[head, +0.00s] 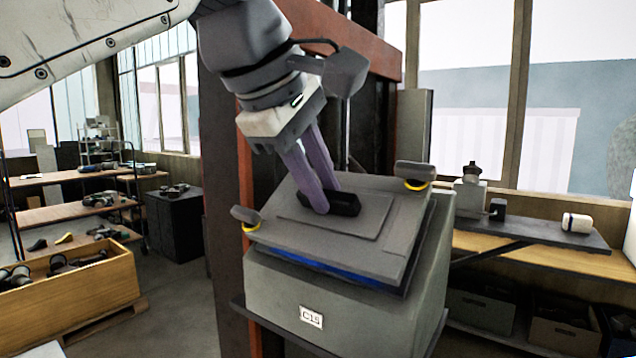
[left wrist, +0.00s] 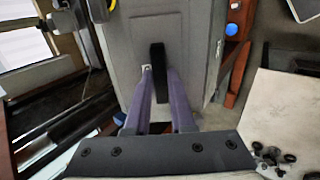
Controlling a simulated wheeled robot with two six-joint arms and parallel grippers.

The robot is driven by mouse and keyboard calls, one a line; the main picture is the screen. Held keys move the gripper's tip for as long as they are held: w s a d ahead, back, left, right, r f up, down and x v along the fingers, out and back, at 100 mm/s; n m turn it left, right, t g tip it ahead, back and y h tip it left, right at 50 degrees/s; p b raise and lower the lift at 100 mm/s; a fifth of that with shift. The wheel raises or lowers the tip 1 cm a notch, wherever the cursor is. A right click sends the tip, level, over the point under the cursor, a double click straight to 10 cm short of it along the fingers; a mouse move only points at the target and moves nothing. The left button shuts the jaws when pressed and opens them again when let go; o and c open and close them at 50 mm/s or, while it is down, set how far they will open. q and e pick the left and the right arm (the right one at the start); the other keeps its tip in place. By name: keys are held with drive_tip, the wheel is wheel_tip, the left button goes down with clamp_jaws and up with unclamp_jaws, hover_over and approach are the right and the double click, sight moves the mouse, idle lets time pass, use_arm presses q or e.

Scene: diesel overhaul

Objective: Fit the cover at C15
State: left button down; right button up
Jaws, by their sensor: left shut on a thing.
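The grey cover (head: 370,243) has a raised centre panel with a black bar handle (head: 344,203). My left gripper (head: 322,205) is shut on that handle from above, with its purple fingers on either side. The cover lies over the grey box labelled C15 (head: 290,300), slightly askew. A blue strip (head: 330,268) shows between the cover's front edge and the box; I cannot tell whether they touch. Dark knobs with yellow rings stand at the left (head: 246,218) and right (head: 413,176) of the cover. The left wrist view shows the handle (left wrist: 159,72) between the fingers. My right gripper is not in view.
A rust-red post (head: 222,200) stands close behind the box on the left. A bench (head: 560,255) with small parts is at the right. A wooden crate (head: 75,305) of parts and a black cabinet (head: 176,225) are at the left, with open floor between.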

use_arm(q)
drive_tip(key=shift+b+x, duration=0.35)
drive_tip(key=shift+x, duration=0.45)
idle(0.8)
drive_tip(key=c, duration=0.7)
unclamp_jaws()
drive_tip(key=p+v, duration=0.1)
drive_tip(key=v, duration=0.9)
drive_tip(key=shift+s+a+r, duration=0.1)
drive_tip(key=shift+r, duration=0.1)
